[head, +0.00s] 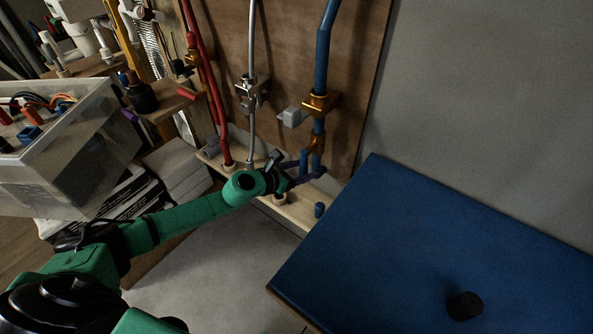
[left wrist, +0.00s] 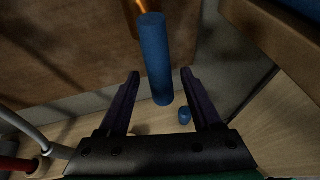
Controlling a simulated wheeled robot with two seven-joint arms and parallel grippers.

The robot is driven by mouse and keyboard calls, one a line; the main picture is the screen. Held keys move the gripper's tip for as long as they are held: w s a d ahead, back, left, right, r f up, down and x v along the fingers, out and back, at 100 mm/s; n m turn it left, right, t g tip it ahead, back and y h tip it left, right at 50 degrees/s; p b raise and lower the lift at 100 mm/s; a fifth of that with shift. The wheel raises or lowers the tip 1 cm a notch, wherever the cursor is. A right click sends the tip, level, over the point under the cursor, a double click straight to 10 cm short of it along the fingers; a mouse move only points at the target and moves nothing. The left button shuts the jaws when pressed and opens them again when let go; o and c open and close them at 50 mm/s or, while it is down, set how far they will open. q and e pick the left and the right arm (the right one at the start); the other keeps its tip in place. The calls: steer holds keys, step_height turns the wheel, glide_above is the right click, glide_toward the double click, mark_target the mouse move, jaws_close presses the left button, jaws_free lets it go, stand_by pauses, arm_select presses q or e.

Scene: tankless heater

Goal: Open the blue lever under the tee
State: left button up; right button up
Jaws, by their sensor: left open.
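A blue pipe (head: 324,50) runs down the wooden board to a brass tee (head: 319,102). A smaller brass fitting (head: 316,144) sits on the pipe below the tee. A short blue piece (head: 304,157) shows just left of this fitting; I cannot tell for sure whether it is the lever. My left gripper (head: 308,176) is at the pipe's lower end, under the tee. In the left wrist view my left gripper (left wrist: 160,75) is open, with a blue cylinder (left wrist: 154,50) between and beyond its fingers. Contact is not visible. My right gripper is not in view.
A red pipe (head: 207,90) and a grey pipe (head: 251,40) stand left of the blue one. A small blue cap (head: 319,209) is on the wooden ledge (head: 294,213). A blue tabletop (head: 430,240) fills the right; a clear bin (head: 60,150) is left.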

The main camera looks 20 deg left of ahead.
arm_select(q)
steer(key=shift+s+a+r, duration=0.1)
steer(key=shift+s+a, duration=0.15)
steer(key=shift+s, duration=0.1)
steer(key=v, duration=1.3)
steer(key=shift+s+r, duration=0.15)
steer(key=shift+s, duration=0.1)
steer(key=shift+a, duration=0.15)
